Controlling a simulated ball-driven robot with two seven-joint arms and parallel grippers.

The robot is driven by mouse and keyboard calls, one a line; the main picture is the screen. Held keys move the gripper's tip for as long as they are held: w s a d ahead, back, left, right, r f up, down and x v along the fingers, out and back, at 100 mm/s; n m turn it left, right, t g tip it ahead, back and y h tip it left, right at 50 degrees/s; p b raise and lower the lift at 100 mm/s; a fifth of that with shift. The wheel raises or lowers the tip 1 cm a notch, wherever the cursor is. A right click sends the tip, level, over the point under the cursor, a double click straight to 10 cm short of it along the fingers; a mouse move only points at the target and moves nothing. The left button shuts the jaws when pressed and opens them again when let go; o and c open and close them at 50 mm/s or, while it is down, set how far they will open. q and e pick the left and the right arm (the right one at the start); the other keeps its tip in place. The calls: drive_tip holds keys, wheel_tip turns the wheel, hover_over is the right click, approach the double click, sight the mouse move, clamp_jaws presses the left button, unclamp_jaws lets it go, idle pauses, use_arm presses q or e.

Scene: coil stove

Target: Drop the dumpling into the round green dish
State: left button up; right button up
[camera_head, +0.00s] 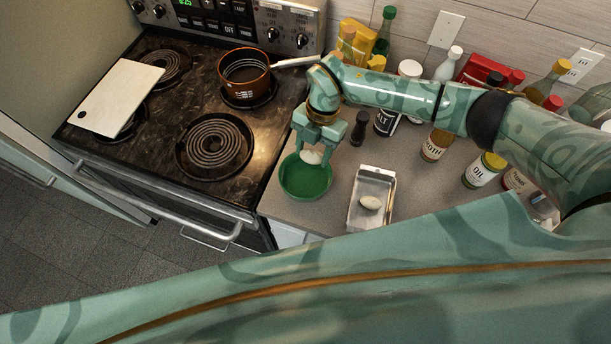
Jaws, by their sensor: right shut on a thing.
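The round green dish (304,181) sits on the grey counter, just right of the stove. My right gripper (313,152) is over the back part of the dish, pointing down. It is shut on the pale dumpling (311,157), which shows between and below the fingers. I cannot tell whether the dumpling touches the dish. My left gripper is not in view.
A metal tray (385,180) with a pale oval piece (370,203) in it stands right of the dish. A dark shaker (360,128) stands behind. Several bottles and jars crowd the back counter. A brown pot (231,68) and white board (115,98) are on the stove.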

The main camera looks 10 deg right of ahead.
wheel_tip(320, 180, down, 5)
drive_tip(key=b, duration=0.3)
drive_tip(key=shift+r+b, duration=0.2)
drive_tip(key=shift+b, duration=0.2)
drive_tip(key=o, duration=1)
drive_tip(key=shift+o, duration=0.2)
drive_tip(key=shift+r, duration=0.1)
drive_tip(key=b+v, duration=0.1)
drive_tip(key=v, duration=1.5)
drive_tip(key=shift+a, duration=0.1)
